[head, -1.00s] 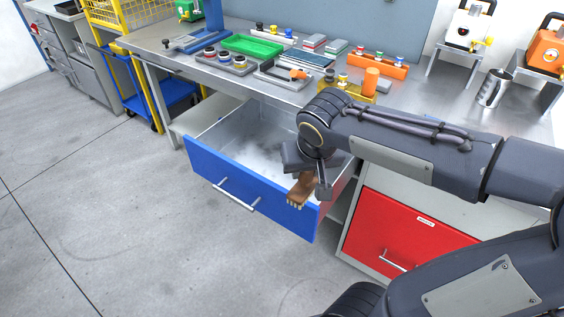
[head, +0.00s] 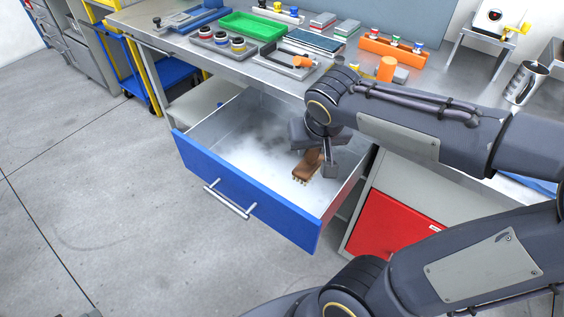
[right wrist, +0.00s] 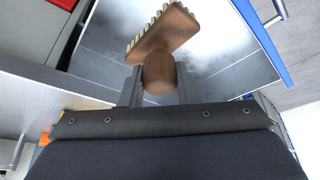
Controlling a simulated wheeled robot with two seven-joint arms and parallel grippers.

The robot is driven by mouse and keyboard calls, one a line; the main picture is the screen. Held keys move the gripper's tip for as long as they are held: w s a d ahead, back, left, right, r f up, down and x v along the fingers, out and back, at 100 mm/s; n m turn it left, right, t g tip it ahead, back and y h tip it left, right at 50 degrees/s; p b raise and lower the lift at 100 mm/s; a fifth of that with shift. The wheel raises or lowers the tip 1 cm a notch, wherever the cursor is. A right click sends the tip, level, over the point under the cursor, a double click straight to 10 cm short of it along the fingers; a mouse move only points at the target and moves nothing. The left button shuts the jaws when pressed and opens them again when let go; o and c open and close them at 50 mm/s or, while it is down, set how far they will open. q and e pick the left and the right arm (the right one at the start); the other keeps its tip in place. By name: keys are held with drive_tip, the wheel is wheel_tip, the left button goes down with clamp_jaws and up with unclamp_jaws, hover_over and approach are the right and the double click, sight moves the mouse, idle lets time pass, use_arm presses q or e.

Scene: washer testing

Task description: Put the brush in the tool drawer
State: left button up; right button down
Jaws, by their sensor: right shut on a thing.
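The brush (head: 308,167) has a brown wooden body and pale bristles. My right gripper (head: 321,158) is shut on it and holds it over the right part of the open blue-fronted drawer (head: 250,192). The brush looks clear of the drawer floor, though the exact height is hard to tell. In the right wrist view the brush (right wrist: 165,38) shows between the fingers of my right gripper (right wrist: 159,85), bristles toward the upper left, with the drawer's grey inside (right wrist: 215,60) behind it. My left gripper is not in view.
The workbench (head: 235,67) behind the drawer carries a green tray (head: 253,25), an orange rack (head: 393,50) and other tools. A red cabinet front (head: 385,228) is right of the drawer. The drawer's left part looks empty.

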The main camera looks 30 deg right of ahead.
sight(310, 158)
drive_tip(key=f, duration=0.1)
drive_tip(key=f+b, duration=0.1)
drive_tip(key=f, duration=0.1)
drive_tip(key=shift+w+d+f, duration=0.1)
drive_tip(key=shift+w+d, duration=0.05)
drive_tip(key=shift+w, duration=0.05)
drive_tip(key=shift+w+f+b, duration=0.1)
drive_tip(key=shift+f+b, duration=0.4)
drive_tip(key=shift+w+d+f+b, duration=0.2)
drive_tip(key=shift+w+f+b, duration=0.2)
drive_tip(key=shift+w+f, duration=1.85)
drive_tip(key=shift+w+d+f+b, duration=0.2)
drive_tip(key=shift+w+f+b, duration=0.2)
drive_tip(key=shift+w+f, duration=1.8)
drive_tip(key=shift+w+d+f+b, duration=0.2)
drive_tip(key=shift+w+f+b, duration=0.2)
drive_tip(key=shift+w+f, duration=1.8)
drive_tip(key=shift+w+r, duration=0.15)
drive_tip(key=shift+r, duration=0.1)
drive_tip(key=shift+f, duration=0.2)
drive_tip(key=c, duration=1.1)
unclamp_jaws()
